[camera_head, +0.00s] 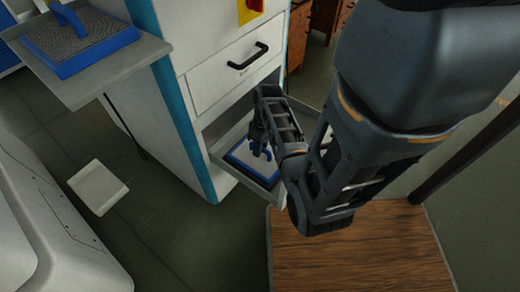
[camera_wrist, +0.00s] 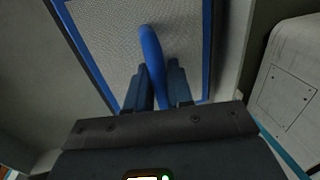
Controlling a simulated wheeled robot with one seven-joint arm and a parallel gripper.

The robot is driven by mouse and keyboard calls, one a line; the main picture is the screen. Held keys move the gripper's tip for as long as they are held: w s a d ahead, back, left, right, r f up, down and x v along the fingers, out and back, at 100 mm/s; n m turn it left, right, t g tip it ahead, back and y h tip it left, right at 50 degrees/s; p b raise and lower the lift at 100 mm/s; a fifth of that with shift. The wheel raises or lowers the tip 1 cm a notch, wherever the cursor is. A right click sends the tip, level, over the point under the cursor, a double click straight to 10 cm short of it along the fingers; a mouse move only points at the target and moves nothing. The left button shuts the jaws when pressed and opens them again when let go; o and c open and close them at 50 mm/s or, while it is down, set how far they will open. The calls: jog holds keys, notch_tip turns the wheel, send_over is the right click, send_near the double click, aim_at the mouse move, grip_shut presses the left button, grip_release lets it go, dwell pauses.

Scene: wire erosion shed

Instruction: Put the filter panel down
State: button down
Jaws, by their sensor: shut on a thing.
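The filter panel (camera_head: 240,156) has a blue frame and a pale grey mesh face. In the head view it is in or just over an open pull-out tray (camera_head: 222,161) low in the white cabinet; I cannot tell whether it touches the tray floor. My gripper (camera_head: 262,143) is above it, partly hidden by my arm. In the wrist view my gripper (camera_wrist: 164,90) is shut on the blue handle (camera_wrist: 151,45) of the panel, whose mesh (camera_wrist: 110,35) fills the upper middle.
A second blue-framed panel (camera_head: 82,42) lies on a grey side shelf (camera_head: 133,72) at upper left. A closed drawer (camera_head: 235,77) with a black handle is above the open tray. A pale square plate (camera_head: 98,187) lies on the floor. A wooden surface (camera_head: 350,255) is at lower right.

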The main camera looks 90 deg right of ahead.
jog(key=shift+f, duration=0.3)
jog(key=shift+f, duration=0.15)
jog(key=c, duration=1)
grip_release()
